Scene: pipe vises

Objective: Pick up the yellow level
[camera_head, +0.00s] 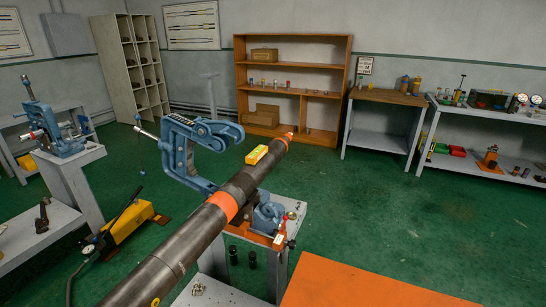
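The yellow level (256,155) is a small yellow block with a greenish part, lying on top of a long dark pipe (180,249) near its far end. The pipe slants from the bottom left up to the middle and has orange bands. A blue pipe vise (180,160) stands around the pipe's far part, on a pale stand (291,213). The vise's hinged upper arm is left of the level and apart from it. Neither of my grippers is in view.
An orange flat surface (365,290) is at the bottom right. A second blue vise (50,130) stands on a pedestal at left, near a yellow hand pump (125,232). A wooden shelf (291,63) and workbenches line the back. Green floor is clear at right.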

